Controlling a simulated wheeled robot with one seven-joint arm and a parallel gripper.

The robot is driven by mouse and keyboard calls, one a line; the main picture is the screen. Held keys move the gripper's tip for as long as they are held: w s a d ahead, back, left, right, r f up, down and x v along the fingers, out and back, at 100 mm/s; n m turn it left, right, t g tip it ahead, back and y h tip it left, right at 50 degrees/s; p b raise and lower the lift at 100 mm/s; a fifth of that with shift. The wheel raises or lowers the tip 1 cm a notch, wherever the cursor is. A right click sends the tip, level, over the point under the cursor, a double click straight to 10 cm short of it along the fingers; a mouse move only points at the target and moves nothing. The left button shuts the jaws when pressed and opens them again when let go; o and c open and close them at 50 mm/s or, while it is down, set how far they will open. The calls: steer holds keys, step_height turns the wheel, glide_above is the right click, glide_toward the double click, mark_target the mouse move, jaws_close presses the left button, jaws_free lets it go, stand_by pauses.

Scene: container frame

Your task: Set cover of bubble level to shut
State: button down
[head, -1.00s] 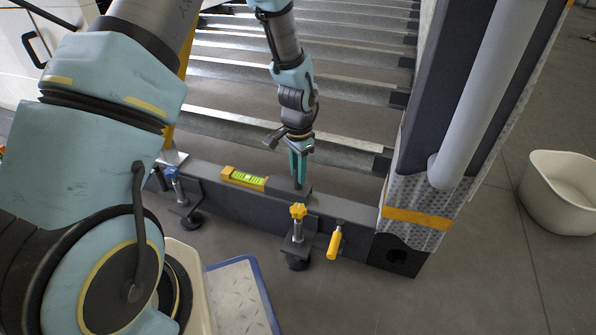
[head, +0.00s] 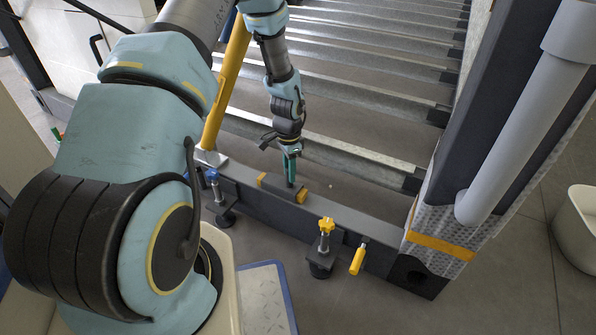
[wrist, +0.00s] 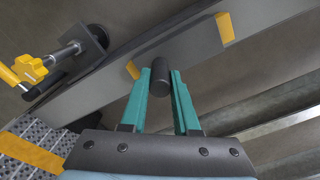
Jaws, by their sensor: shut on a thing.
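The bubble level shows in the head view as a yellow end (head: 300,196) on each side of its dark grey cover (head: 276,187), on top of the dark beam. The cover lies over the middle of the level, and no green vial shows. My gripper (head: 290,168) reaches down from above onto the cover. In the wrist view my gripper's teal fingers (wrist: 160,78) are on either side of the cover's dark round knob (wrist: 158,77), shut on it. The level's yellow ends (wrist: 225,28) show there too.
The dark beam (head: 345,217) carries a yellow-knobbed levelling screw (head: 326,226) and a yellow handle (head: 358,260) at its front. A grey post (head: 440,215) rises at its right end. Metal cross slats (head: 370,105) lie behind. A white tub (head: 580,235) stands at far right.

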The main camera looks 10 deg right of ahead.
steer(key=c, duration=0.7)
jaws_free()
steer(key=shift+o, duration=0.2)
step_height(320, 180, up, 11)
steer(key=p, duration=0.3)
steer(key=shift+f+p, duration=0.1)
steer(key=shift+p, duration=0.3)
